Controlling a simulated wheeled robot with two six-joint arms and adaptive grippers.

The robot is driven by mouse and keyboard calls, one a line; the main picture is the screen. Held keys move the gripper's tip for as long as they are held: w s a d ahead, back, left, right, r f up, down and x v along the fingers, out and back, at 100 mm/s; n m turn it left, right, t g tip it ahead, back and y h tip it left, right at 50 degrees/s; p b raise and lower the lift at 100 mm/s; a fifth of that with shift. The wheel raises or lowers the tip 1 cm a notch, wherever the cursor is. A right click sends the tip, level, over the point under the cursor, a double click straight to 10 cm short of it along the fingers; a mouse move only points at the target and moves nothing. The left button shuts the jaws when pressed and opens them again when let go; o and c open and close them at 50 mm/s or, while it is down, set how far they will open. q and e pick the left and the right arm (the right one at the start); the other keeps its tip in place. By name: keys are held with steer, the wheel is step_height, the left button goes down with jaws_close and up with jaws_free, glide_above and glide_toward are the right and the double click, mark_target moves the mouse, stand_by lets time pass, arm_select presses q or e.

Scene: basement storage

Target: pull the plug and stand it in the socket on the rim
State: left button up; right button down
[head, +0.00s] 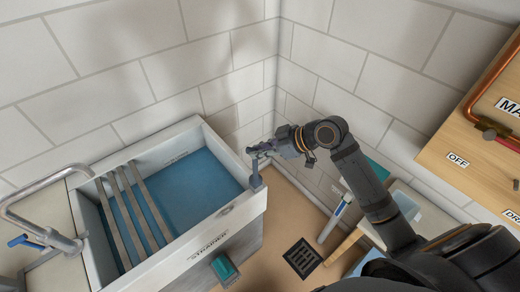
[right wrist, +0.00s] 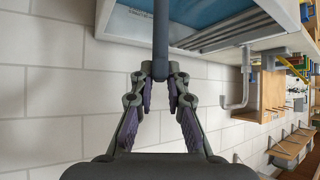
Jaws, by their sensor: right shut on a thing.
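The sink (head: 225,222) holds blue water (head: 195,185), and several grey bars cross its left part. My right gripper (head: 258,152) is over the sink's right rim, shut on the upper end of an upright grey-blue rod, the plug (head: 257,176). The plug's lower part meets the rim near the right corner. I cannot tell whether it sits in the socket, which I cannot make out. In the right wrist view the fingertips (right wrist: 160,74) close around the rod, and the plug (right wrist: 160,35) runs away from them toward the sink. My left gripper is out of view.
A grey faucet (head: 40,205) with a blue handle stands left of the sink. A teal box (head: 224,268) is at its front. A dark floor drain (head: 302,258) and a white-and-blue tube (head: 335,217) are to the right. A wooden panel (head: 470,135) with pipes hangs at the far right.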

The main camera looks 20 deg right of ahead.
steer(key=shift+f+b, duration=0.35)
steer(key=shift+f, duration=0.25)
steer(key=c, duration=1.3)
jaws_free()
steer(key=shift+o, duration=0.2)
step_height(320, 180, up, 10)
steer(key=shift+r, duration=0.1)
